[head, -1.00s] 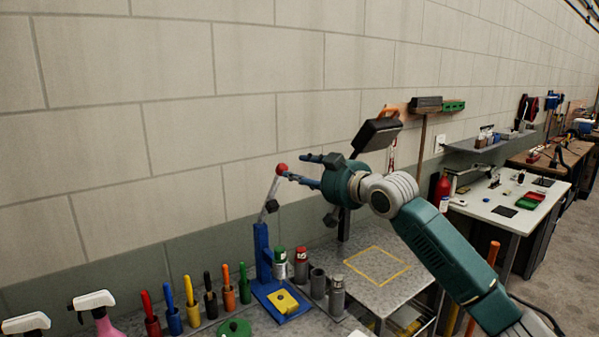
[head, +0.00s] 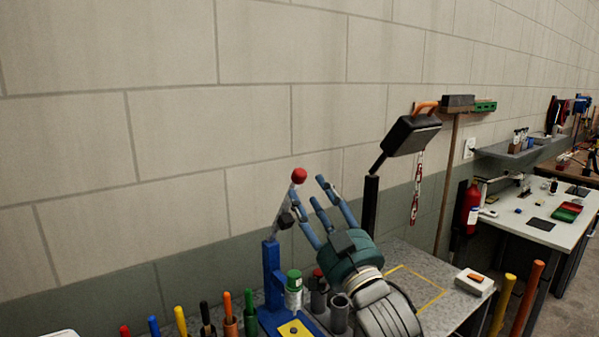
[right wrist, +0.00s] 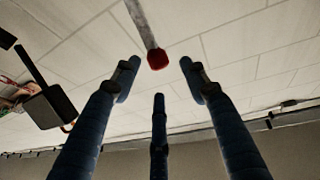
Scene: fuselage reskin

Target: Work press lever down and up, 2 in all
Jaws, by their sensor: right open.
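The blue press (head: 271,272) stands on the bench at the lower middle of the head view. Its grey lever (head: 287,207) slants up to the right and ends in a red knob (head: 299,175). My right gripper (head: 308,190) is open, its fingers pointing up beside the lever, just below and to the right of the knob. In the right wrist view the red knob (right wrist: 157,60) shows between and beyond the spread fingertips (right wrist: 158,75). Nothing is held, and I see no clear contact. A yellow block (head: 293,329) lies on the press base. My left gripper is not in view.
Several coloured-handled tools (head: 229,313) stand in a row left of the press. A green-capped bottle (head: 294,286) and grey cups (head: 338,312) stand close to its right. A black lamp (head: 410,137) rises behind the gripper. The wall is behind; the air above the knob is clear.

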